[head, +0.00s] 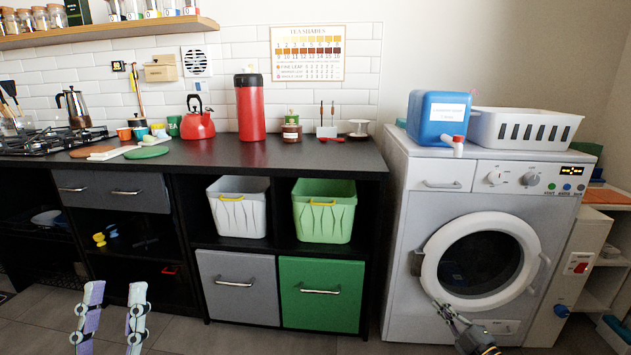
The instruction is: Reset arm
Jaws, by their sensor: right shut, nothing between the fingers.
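My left gripper (116,290) is at the bottom left of the head view, pointing up. My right gripper (440,308) is at the bottom right, in front of the lower left part of the washing machine door. Its dark fingers are together and hold nothing. I cannot tell whether it touches the machine. The arm links behind both grippers are mostly cut off by the bottom edge.
The washing machine (415,215) has its round door (432,265) apparently closed. A blue canister (422,128) and white basket (560,127) stand on top. The dark counter (330,160) holds a red kettle (198,124) and red canister (250,110). Floor (200,340) is clear between the grippers.

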